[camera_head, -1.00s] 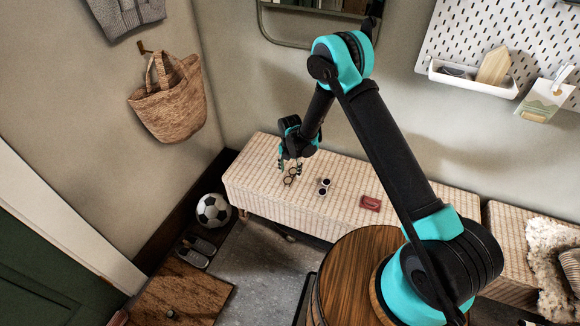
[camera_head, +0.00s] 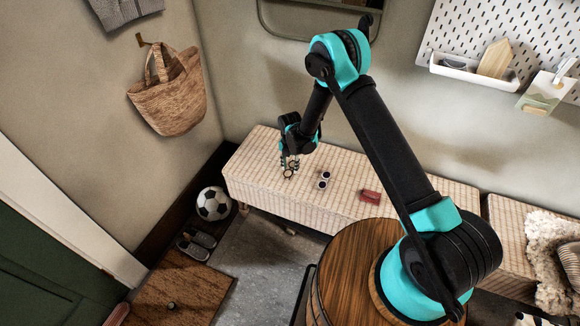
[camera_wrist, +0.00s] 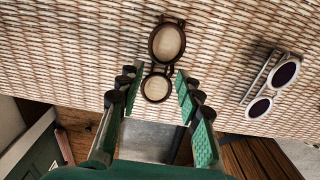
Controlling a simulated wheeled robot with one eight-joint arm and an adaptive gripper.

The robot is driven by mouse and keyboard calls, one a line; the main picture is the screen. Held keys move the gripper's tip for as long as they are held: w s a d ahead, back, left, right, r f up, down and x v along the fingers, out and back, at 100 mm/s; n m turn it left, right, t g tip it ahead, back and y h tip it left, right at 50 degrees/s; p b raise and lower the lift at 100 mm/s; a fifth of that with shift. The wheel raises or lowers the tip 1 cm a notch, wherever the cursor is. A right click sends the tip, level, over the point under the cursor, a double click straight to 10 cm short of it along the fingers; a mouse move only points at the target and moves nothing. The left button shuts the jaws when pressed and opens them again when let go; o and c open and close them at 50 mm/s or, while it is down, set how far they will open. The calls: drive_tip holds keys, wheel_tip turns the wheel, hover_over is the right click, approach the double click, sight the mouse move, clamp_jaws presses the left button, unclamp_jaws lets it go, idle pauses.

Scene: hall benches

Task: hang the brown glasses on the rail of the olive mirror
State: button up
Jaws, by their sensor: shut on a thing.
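The brown glasses (camera_head: 289,172) have round rims and pale see-through lenses. In the wrist view the brown glasses (camera_wrist: 167,42) are at the fingertips, one lens beyond the fingers and one between them. My gripper (camera_head: 289,163) is shut on them, low over the woven bench; it also shows in the wrist view (camera_wrist: 158,78). I cannot tell whether the glasses still touch the bench. The olive mirror (camera_head: 285,37) is on the back wall, cut off by the top edge. Its rail is barely visible there, partly behind my arm.
White sunglasses (camera_head: 324,180) lie on the woven bench (camera_head: 260,160), right of my gripper. A red case (camera_head: 370,196) lies further right. A wooden barrel (camera_head: 345,262) stands in front. A basket (camera_head: 170,105) hangs on the left wall. A pegboard (camera_head: 510,40) is at upper right.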

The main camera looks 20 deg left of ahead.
clamp_jaws()
wheel_tip(320, 180, up, 8)
idle(0.7)
drive_tip(key=shift+r, duration=0.1)
